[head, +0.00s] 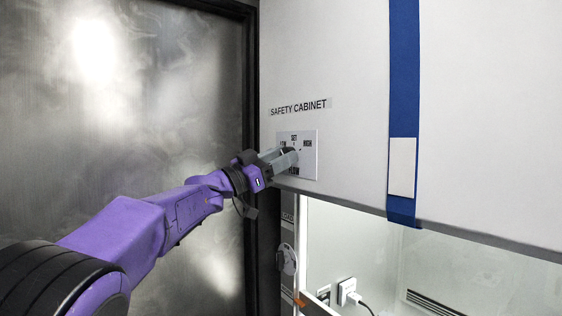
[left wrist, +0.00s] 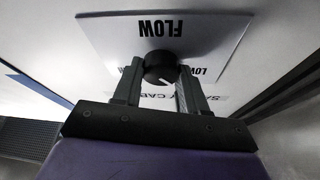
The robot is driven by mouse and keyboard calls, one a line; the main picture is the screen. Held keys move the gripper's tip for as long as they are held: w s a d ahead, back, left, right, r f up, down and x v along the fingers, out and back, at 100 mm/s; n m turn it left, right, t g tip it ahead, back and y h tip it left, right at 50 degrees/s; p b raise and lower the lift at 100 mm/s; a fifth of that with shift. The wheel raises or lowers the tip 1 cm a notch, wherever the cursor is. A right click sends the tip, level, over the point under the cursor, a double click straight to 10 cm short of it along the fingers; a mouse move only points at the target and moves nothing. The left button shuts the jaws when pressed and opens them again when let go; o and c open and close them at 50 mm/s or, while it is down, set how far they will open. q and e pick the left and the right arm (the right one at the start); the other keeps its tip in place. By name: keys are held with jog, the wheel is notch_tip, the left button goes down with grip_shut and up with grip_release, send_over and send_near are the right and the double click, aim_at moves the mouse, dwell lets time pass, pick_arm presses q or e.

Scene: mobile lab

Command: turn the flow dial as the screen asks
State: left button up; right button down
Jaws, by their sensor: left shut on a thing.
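The flow dial (left wrist: 160,68) is a round black knob with a pale pointer line, on a white plate (left wrist: 205,40) marked FLOW. In the left wrist view the picture is upside down, and the pointer slants toward the lower right. My left gripper (left wrist: 158,85) is shut on the dial, one finger on each side. In the head view my left gripper (head: 289,158) reaches the plate (head: 310,165) on the cabinet front and hides the dial. The words SET and HIGH show on the plate there. My right gripper is not in view.
The white safety cabinet (head: 340,60) has a blue vertical strip (head: 404,70) with a white block (head: 402,167). Below it is an opening with a socket and plug (head: 347,291). A dark-framed metal door (head: 120,120) stands at the left. No screen with readable text shows.

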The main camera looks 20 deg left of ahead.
pick_arm(q)
jog(key=shift+a+r+m+g+h, duration=0.1)
jog(key=shift+m+g+h, duration=0.25)
jog(key=shift+m+g, duration=1)
jog(key=shift+d+f+m+g+h, duration=0.1)
jog(key=shift+m+g+h, duration=0.25)
jog(key=shift+m, duration=2.05)
jog(key=shift+a+r+m+g+h, duration=0.1)
jog(key=shift+m+g+h, duration=0.2)
jog(key=shift+m+g, duration=1.1)
jog(key=shift+m+t, duration=0.5)
jog(key=shift+m, duration=0.15)
jog(key=o, duration=1.1)
jog(key=shift+c, duration=0.2)
